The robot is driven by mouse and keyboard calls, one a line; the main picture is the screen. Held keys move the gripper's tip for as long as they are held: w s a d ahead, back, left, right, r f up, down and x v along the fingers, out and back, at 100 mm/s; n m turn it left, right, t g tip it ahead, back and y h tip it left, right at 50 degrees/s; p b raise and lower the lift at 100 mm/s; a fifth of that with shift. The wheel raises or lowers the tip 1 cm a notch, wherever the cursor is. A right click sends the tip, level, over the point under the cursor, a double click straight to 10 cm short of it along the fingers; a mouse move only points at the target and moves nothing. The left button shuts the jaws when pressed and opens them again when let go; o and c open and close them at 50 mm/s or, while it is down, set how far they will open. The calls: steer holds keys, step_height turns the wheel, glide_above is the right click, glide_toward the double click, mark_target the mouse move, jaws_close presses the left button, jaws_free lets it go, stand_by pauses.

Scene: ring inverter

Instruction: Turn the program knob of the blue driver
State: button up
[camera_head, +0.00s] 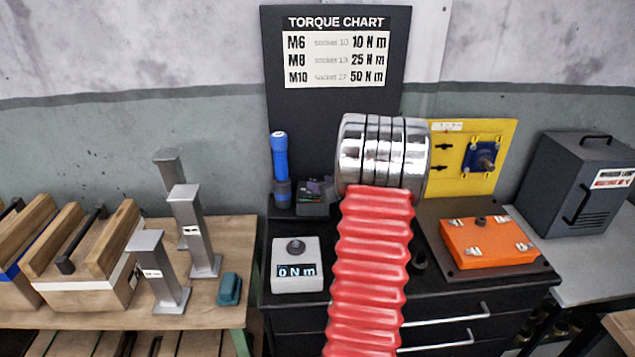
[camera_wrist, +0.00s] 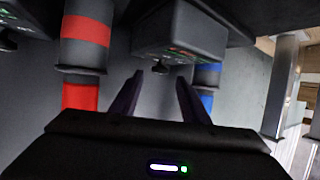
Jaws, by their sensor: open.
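The blue driver (camera_head: 280,156) stands upright at the back left of the black bench in the head view. A small dark box (camera_head: 312,198) with coloured marks is to its right. In the wrist view, part of the blue driver (camera_wrist: 207,76) shows behind the right finger. A grey box (camera_wrist: 178,40) with small coloured lights carries a small dark knob (camera_wrist: 160,68). My gripper (camera_wrist: 159,80) is open and empty, with that knob appearing between its fingertips. I cannot tell whether they touch. The gripper is hidden behind my arm in the head view.
A red-banded driver (camera_wrist: 86,30) stands left of the fingers in the wrist view. A grey meter (camera_head: 297,266) reading 0 N m, an orange block (camera_head: 489,243) and a yellow panel (camera_head: 473,160) are on the bench. Grey posts (camera_head: 193,230) stand on the wooden table left.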

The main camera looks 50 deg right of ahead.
mark_target(314, 180)
steer(key=shift+x, duration=1.85)
steer(key=shift+a, duration=0.1)
steer(key=c, duration=0.9)
steer(key=shift+d, duration=0.2)
steer(key=shift+c, duration=0.4)
steer(key=shift+a, duration=0.3)
steer(key=shift+w+a+m+g+h, duration=0.1)
steer(key=shift+m+g+h, duration=0.2)
steer(key=shift+m+h, duration=0.15)
steer(key=shift+w+a+m+g+h, duration=0.15)
steer(key=shift+m+g+h, duration=0.15)
steer(key=shift+m+h, duration=0.15)
steer(key=shift+w+a+m+g+h, duration=0.1)
steer(key=shift+w+m+g+h, duration=0.05)
steer(key=shift+m+g+h, duration=0.75)
steer(key=shift+w+a+m+g+h, duration=0.15)
steer(key=shift+m+g+h, duration=0.5)
steer(key=shift+m+g, duration=0.35)
steer(key=shift+w+a+m+g+h, duration=0.1)
steer(key=shift+w+m+g+h, duration=0.05)
steer(key=shift+m+g+h, duration=0.8)
steer(key=shift+t, duration=0.25)
